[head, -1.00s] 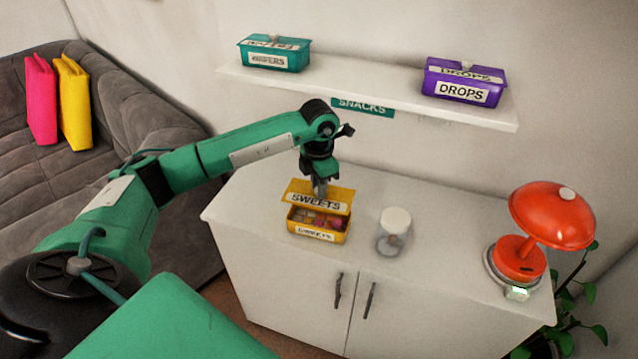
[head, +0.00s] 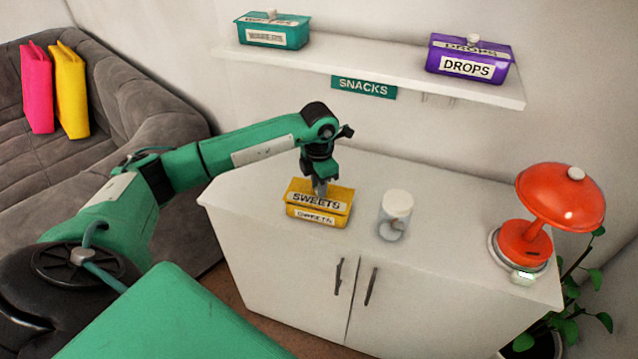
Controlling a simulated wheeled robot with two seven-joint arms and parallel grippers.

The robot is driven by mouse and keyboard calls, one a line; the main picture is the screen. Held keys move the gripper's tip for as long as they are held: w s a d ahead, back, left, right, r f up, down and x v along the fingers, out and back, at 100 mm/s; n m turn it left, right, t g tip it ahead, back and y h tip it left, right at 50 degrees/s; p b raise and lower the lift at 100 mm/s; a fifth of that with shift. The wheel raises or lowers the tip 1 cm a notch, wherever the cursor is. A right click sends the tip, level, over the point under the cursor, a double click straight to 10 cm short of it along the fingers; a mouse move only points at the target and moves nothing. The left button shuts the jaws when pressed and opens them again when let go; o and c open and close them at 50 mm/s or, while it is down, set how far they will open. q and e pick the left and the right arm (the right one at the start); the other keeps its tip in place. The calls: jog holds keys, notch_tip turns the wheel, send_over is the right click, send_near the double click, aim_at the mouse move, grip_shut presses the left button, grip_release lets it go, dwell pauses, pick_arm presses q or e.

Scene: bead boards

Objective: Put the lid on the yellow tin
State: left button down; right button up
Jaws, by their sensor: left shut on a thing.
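The yellow tin (head: 300,219) stands on the white cabinet top, with a SWEETS label on its front. Its yellow lid (head: 342,194), also labelled SWEETS, lies over the tin's opening, and the sweets inside are hidden. The lid looks nearly level and down on the rim; whether it is fully seated I cannot tell. My left gripper (head: 319,188) is directly above the lid, pointing down, shut on the lid at its top. The lid's knob is hidden by the fingers. My right gripper is not in view.
A clear jar with a white cap (head: 397,204) stands just right of the tin. Above, a shelf (head: 370,66) holds a teal tin (head: 285,38) and a purple tin (head: 490,69).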

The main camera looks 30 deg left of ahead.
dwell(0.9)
pick_arm(q)
jog(key=shift+b, duration=0.35)
dwell(0.4)
jog(key=shift+f+b, duration=0.4)
dwell(0.5)
dwell(0.5)
jog(key=c, duration=1.3)
grip_release()
jog(key=shift+o, duration=0.7)
